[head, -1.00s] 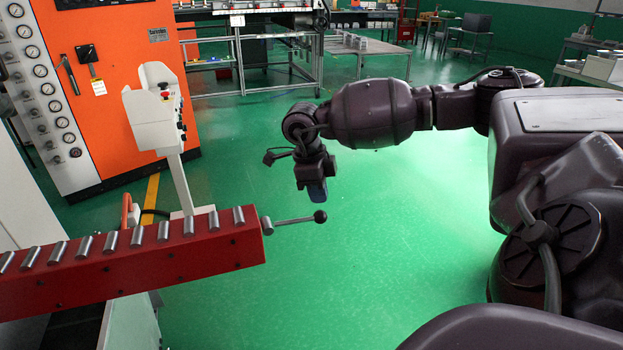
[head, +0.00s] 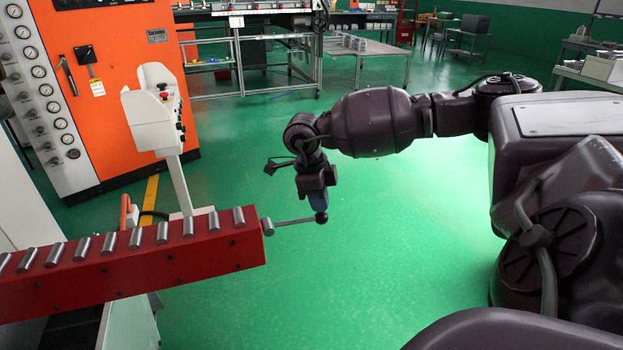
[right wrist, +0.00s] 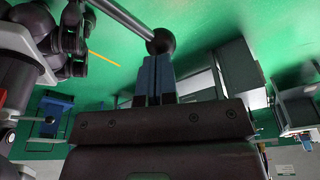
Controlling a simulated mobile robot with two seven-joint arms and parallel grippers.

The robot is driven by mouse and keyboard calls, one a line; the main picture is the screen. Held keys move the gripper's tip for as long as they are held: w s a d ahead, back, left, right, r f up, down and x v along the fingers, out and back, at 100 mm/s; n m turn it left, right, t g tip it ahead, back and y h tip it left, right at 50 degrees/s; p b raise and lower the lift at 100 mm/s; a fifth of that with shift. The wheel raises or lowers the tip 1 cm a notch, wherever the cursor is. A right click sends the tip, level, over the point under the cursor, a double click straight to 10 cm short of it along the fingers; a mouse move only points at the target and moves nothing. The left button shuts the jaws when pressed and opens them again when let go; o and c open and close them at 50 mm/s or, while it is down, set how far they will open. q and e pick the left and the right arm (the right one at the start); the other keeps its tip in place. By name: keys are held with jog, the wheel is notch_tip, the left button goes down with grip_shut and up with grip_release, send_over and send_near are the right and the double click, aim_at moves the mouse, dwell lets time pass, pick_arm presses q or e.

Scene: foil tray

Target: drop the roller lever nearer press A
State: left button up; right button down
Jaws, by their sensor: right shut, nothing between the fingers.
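The roller lever (head: 292,220) is a grey rod with a dark ball knob (head: 321,217). It sticks out to the right from the end of the red roller rail (head: 190,262) and lies nearly level. My right gripper (head: 319,204) points down with its blue fingers right at the knob. In the right wrist view the shut blue fingers (right wrist: 155,75) meet the ball knob (right wrist: 160,42) at their tips, with nothing between them. Whether they touch it or are just above it is hard to tell. My left gripper is not in view.
An orange press (head: 125,85) with gauges stands at the left. A white control pedestal (head: 155,115) stands behind the rail. Metal tables (head: 368,50) are at the back. The green floor right of the rail is clear.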

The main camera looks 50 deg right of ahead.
aim_at(319, 216)
jog(key=shift+f+b, duration=0.6)
jog(key=shift+f, duration=1.9)
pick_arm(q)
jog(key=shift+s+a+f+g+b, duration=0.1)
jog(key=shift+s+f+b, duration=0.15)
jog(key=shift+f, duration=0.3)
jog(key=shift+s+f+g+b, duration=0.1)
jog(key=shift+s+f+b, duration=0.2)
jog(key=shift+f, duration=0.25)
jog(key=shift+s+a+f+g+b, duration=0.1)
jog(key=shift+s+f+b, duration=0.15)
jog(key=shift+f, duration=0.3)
pick_arm(e)
jog(key=shift+f, duration=2.7)
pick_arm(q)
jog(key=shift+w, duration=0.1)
